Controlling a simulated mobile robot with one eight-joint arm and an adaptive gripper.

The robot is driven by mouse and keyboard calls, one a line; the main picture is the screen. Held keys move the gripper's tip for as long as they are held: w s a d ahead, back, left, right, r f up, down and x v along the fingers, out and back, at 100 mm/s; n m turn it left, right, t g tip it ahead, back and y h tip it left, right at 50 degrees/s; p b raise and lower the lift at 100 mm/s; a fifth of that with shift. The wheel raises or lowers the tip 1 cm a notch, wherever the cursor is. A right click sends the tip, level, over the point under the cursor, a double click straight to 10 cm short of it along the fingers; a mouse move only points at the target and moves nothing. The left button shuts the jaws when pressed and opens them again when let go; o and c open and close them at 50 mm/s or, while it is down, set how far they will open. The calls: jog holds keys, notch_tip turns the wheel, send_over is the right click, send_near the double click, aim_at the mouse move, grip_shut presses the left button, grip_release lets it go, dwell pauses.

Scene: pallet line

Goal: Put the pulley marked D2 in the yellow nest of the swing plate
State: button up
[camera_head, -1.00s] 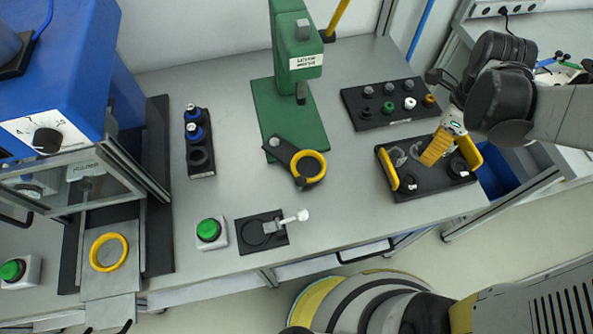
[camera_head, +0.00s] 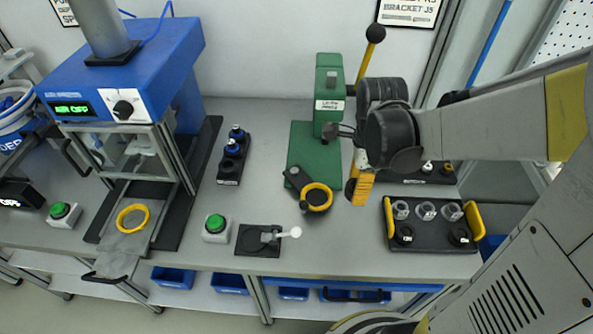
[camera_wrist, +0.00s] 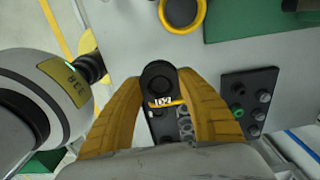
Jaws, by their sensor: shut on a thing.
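My gripper (camera_head: 358,192) is shut on a dark round pulley. In the wrist view the pulley (camera_wrist: 158,76) sits between the yellow fingers of my gripper (camera_wrist: 158,95). Its white label seems to read D2, but it is small and turned. The swing plate (camera_head: 294,180) is a black arm at the foot of the green press. Its yellow nest (camera_head: 305,200) is an open ring, left of my gripper. The wrist view shows the yellow ring (camera_wrist: 183,32) at the top, beyond the held pulley and apart from it.
The green press (camera_head: 328,100) stands behind the swing plate. A black tray (camera_head: 430,237) with yellow handles holds metal parts and black labelled pulleys at right. A black fixture with a white-tipped lever (camera_head: 290,233) and a green button (camera_head: 216,224) stand in front. A blue machine (camera_head: 150,70) is at left.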

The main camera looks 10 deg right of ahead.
jog(key=b, duration=0.4)
send_over(317, 197)
notch_tip(317, 197, down, 7)
jog(key=shift+r, duration=0.1)
jog(key=shift+f+b, duration=0.8)
jog(key=shift+f, duration=1.1)
jog(key=shift+f, duration=0.2)
jog(key=o, duration=1.2)
jog(key=shift+r, duration=0.1)
